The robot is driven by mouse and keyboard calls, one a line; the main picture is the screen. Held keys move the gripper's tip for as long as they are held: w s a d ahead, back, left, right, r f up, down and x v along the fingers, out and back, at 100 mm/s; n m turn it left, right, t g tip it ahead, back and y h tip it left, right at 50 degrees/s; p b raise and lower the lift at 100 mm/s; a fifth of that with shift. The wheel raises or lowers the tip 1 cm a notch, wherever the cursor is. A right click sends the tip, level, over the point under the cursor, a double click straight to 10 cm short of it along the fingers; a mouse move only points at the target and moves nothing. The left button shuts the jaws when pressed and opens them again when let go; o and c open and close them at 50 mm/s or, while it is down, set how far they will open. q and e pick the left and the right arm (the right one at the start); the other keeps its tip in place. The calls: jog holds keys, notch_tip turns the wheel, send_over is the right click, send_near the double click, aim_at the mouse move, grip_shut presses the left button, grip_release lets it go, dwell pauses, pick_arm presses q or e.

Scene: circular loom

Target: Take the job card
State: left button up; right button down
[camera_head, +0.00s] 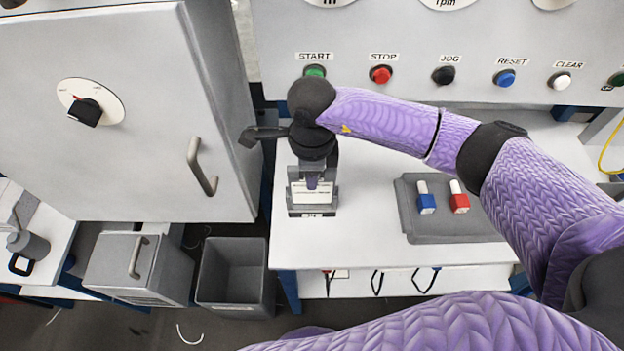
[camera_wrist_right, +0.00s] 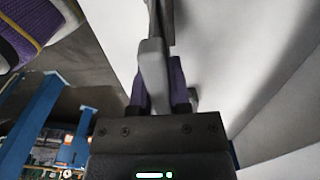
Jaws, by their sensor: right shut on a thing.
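The job card (camera_head: 314,198) is a small white card with print in a grey holder (camera_head: 328,210) at the left end of the white table. My right gripper (camera_head: 312,182) reaches down over the holder from above and is shut on the card at its upper edge. My wrist hides part of the card and the holder's back. In the right wrist view the fingers (camera_wrist_right: 160,85) show edge-on around a thin grey piece; the card's face is not readable there. My left gripper is in neither view.
A grey tray (camera_head: 440,228) with a blue-capped and a red-capped item lies to the right on the table (camera_head: 360,250). The button panel (camera_head: 430,40) rises behind. A grey cabinet (camera_head: 110,170) and a bin (camera_head: 233,270) stand left. The table between holder and tray is clear.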

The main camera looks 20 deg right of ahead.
notch_tip(320, 180, up, 7)
jog(key=p, duration=0.5)
jog(key=shift+r, duration=0.1)
